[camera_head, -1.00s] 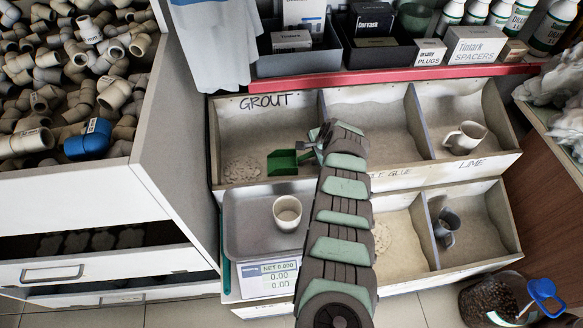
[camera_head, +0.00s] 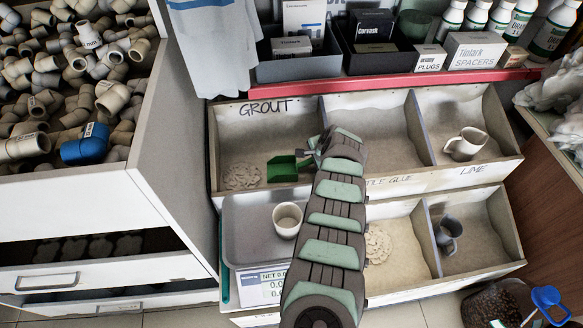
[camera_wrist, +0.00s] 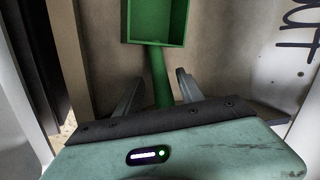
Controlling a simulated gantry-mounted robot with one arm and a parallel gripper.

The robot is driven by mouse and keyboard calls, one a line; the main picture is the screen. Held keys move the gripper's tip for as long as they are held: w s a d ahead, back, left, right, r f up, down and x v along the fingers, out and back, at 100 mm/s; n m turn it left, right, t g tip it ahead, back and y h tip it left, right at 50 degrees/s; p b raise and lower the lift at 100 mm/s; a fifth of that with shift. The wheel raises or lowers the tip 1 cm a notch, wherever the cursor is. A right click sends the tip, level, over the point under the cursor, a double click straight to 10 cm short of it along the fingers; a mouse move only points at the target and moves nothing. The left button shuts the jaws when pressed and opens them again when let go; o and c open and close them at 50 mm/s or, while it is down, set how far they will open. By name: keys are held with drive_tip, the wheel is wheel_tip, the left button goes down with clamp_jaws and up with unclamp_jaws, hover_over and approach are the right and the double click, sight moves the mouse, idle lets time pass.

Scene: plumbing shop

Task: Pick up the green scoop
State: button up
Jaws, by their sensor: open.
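The green scoop (camera_head: 284,170) lies in the bin marked GROUT (camera_head: 240,130), at the right of a small pile of pale grout. Its handle points right, toward my gripper (camera_head: 312,156). In the wrist view the scoop's square pan (camera_wrist: 157,22) is at the top, and its handle (camera_wrist: 161,78) runs down between the two fingers of my gripper (camera_wrist: 158,85). The fingers are open, with a gap on each side of the handle. The lower end of the handle is hidden behind the gripper body.
A metal scale tray (camera_head: 245,225) with a pale cup (camera_head: 287,219) stands below the GROUT bin. Dividers separate neighbouring bins; one holds a white jug (camera_head: 465,144), another a grey jug (camera_head: 449,230). A red shelf edge (camera_head: 370,83) runs above the bins. A white cabinet (camera_head: 165,130) stands at the left.

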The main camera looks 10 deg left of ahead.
drive_tip(key=shift+c, duration=0.5)
clamp_jaws()
